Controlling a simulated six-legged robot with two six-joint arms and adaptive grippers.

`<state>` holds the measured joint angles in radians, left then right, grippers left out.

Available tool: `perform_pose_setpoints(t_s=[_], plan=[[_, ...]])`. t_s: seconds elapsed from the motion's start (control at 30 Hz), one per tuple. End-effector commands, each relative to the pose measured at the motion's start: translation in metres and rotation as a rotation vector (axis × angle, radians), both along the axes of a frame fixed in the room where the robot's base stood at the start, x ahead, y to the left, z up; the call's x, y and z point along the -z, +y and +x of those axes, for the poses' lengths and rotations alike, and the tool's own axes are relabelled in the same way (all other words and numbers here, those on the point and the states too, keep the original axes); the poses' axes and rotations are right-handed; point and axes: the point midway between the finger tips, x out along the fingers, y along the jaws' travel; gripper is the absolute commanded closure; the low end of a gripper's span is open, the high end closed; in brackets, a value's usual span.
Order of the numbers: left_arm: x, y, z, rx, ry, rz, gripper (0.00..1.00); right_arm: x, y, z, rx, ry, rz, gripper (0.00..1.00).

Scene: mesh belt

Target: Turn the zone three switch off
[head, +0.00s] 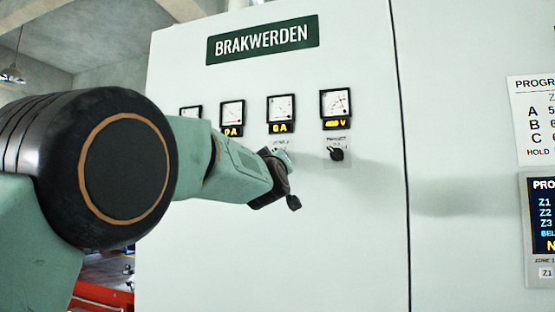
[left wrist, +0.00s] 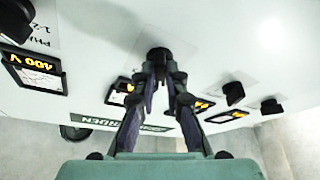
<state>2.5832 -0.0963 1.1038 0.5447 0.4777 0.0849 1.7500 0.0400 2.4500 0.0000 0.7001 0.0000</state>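The zone three switch is a black rotary knob (left wrist: 158,56) on a pale cabinet front, in the upper middle of the left wrist view. In the head view it is hidden behind my left gripper (head: 285,180), below the third meter (head: 281,108), which shows 0 A. In the left wrist view the two dark fingers of my left gripper (left wrist: 163,80) converge on the knob, one on each side of its grip. They appear closed on it, though the exact contact is small. Which way the knob points is hard to tell. My right gripper is in neither view.
A phase selector knob (head: 337,154) sits right of my left gripper, below the 400 V meter (head: 335,103). Two other black knobs (left wrist: 233,92) (left wrist: 270,106) show in the left wrist view. A program notice (head: 535,120) and a display (head: 542,220) are at the far right.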

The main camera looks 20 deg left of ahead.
Motion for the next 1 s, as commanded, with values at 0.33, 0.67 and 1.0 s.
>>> perform_pose_setpoints(t_s=[0.33,0.67,1.0], plan=[[-0.004,0.000,-0.001,-0.001,-0.008,0.000,0.66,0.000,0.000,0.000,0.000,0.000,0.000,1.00],[0.000,-0.001,-0.005,-0.001,-0.002,0.001,0.66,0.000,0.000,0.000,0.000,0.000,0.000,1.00],[0.010,-0.007,-0.038,0.000,-0.003,0.002,0.66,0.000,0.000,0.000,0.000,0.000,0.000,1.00]])
